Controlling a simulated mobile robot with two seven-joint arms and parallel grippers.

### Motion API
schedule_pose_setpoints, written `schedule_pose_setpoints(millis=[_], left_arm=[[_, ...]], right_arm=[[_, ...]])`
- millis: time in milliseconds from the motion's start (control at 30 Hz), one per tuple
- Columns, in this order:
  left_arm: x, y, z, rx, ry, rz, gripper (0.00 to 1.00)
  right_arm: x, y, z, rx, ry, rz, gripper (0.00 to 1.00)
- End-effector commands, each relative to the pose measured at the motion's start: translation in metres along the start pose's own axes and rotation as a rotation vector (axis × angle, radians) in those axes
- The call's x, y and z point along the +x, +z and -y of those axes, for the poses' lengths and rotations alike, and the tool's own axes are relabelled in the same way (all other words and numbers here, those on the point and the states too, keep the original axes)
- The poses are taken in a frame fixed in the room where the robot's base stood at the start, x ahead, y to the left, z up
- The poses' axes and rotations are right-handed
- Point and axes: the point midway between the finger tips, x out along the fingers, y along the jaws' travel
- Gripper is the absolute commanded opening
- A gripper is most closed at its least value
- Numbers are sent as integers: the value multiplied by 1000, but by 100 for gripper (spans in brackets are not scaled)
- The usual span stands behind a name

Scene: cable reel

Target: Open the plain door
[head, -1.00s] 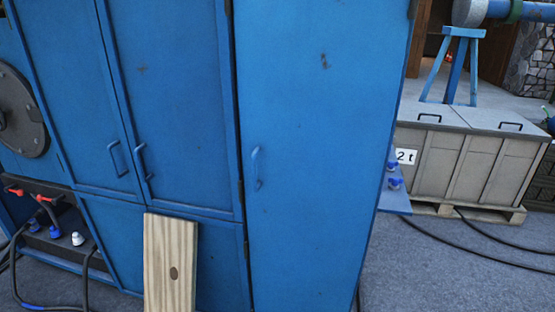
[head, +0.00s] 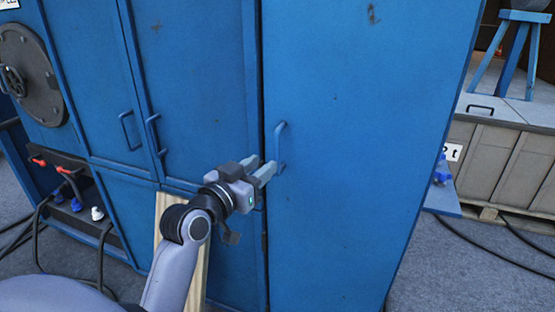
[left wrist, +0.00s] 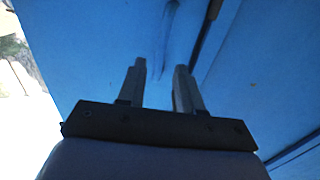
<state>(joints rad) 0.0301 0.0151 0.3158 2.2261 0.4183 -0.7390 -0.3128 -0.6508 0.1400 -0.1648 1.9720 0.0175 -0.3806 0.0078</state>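The plain door (head: 350,150) is a tall flat blue panel and looks shut. Its blue bar handle (head: 281,147) stands upright near the door's left edge. My left gripper (head: 268,172) is just left of the handle's lower end, its fingers apart and pointing right at the handle. In the left wrist view the open fingers (left wrist: 161,66) have nothing between them. A blue handle-like bar (left wrist: 170,35) shows ahead of the tips, against the blue panel. I cannot tell whether a fingertip touches the handle. My right gripper is not in view.
A blue double door (head: 195,90) with two handles is on the left. A wooden board (head: 200,275) leans below it, partly behind my left arm. Cables and plugs (head: 70,195) are at lower left. A grey crate (head: 500,160) stands at right. Grey floor lies between crate and cabinet.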

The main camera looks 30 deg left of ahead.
Motion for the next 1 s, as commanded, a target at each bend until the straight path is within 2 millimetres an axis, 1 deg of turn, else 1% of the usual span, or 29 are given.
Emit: schedule_pose_setpoints(millis=[67,167,400,600,767,1000], left_arm=[[3,-4,1,-2,0,-10,35],[11,-5,2,-3,0,-10,35],[44,-5,1,-4,0,-8,35],[64,-5,1,-3,-1,-8,35],[71,-4,1,-1,-1,-7,35],[71,-4,1,-1,-1,-7,35]], right_arm=[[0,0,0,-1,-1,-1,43],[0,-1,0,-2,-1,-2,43],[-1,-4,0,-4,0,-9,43],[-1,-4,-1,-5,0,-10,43],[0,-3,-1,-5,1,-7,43],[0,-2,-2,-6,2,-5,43]])
